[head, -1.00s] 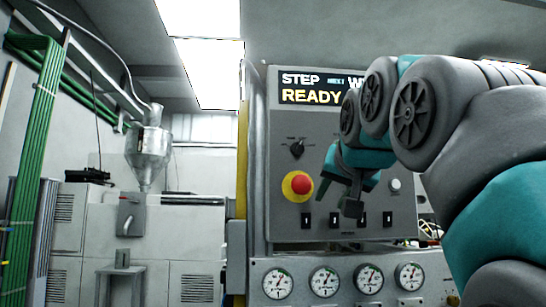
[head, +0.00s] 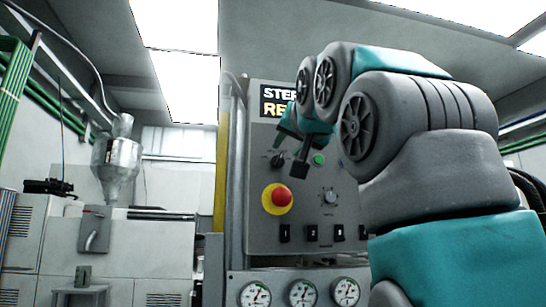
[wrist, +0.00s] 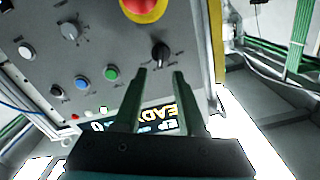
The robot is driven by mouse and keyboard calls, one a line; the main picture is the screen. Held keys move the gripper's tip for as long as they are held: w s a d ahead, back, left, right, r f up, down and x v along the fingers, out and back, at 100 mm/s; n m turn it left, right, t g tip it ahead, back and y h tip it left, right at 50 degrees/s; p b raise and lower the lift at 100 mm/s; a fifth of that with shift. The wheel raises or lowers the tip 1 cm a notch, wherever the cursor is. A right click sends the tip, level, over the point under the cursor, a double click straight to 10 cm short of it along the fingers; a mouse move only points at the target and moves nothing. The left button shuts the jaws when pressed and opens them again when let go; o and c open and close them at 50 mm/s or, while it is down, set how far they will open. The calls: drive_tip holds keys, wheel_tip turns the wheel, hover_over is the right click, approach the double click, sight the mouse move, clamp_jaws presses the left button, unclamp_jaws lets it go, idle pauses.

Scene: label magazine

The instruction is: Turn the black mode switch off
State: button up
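The black mode switch, a rotary knob (head: 277,161), sits on the grey control panel (head: 265,235), above the red button. In the wrist view the knob (wrist: 160,53) lies just beyond my fingertips, roughly in line with the gap between them. My gripper (wrist: 160,73) is open and empty, with its two fingers clearly apart. In the head view my gripper (head: 290,156) is at the knob's upper right and close to it. I see no contact. The label by the knob is too small to read.
A red button (head: 277,198) on a yellow disc sits just below the knob. A green button (head: 318,159) and a grey dial (head: 329,197) are to its right. A lit display (head: 270,102) is above. Pressure gauges (head: 303,292) line the bottom.

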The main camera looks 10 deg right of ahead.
sight(282, 155)
drive_tip(key=shift+w+p, duration=0.45)
drive_tip(key=shift+w, duration=1.7)
clamp_jaws()
